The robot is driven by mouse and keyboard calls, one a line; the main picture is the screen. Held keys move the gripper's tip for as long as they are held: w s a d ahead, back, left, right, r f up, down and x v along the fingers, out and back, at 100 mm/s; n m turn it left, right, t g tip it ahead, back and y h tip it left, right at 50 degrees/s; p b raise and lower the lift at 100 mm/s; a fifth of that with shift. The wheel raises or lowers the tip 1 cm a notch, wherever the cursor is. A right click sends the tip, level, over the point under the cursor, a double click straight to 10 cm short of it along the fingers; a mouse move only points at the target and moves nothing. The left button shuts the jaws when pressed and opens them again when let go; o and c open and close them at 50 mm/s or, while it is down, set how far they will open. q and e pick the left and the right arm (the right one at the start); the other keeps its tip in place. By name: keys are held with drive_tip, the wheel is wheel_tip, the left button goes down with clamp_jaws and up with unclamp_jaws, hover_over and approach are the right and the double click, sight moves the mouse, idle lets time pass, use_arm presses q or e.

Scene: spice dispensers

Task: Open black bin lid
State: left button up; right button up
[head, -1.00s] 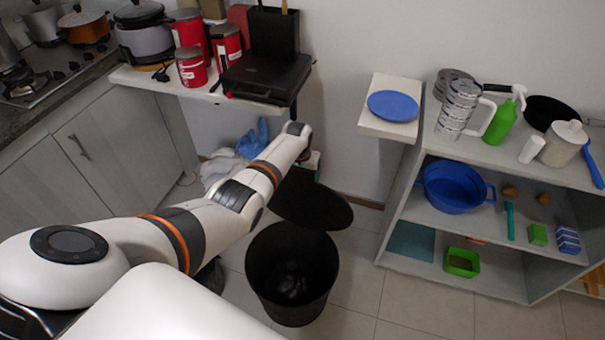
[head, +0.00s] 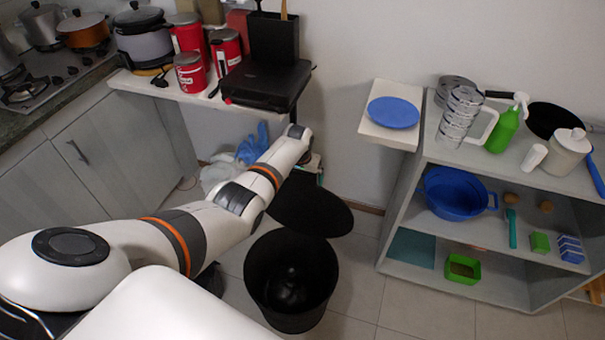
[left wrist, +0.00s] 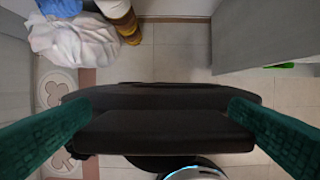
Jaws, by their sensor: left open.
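The black bin (head: 290,318) stands on the tiled floor, and I can see down into its dark inside. Its round black lid (head: 310,212) is raised off the opening and tilted up behind it, toward the wall. My left gripper (head: 318,172) is at the lid's far upper edge, mostly hidden by my wrist; a bit of a green finger shows. In the left wrist view, the green fingers of my left gripper (left wrist: 155,120) are wide apart. A black panel, seemingly the lid (left wrist: 160,128), spans between them; contact is unclear. My right gripper is not in view.
A grey shelf unit (head: 398,228) with a blue colander and kitchenware stands right of the bin. A counter with red canisters (head: 190,72) and a black appliance (head: 265,82) is above my left forearm. White and blue bags (left wrist: 80,42) lie near the wall. Floor tiles right of the bin are clear.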

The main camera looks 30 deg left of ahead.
use_arm(q)
drive_tip(key=p+v, duration=0.3)
drive_tip(key=v, duration=0.9)
drive_tip(key=shift+f, duration=0.1)
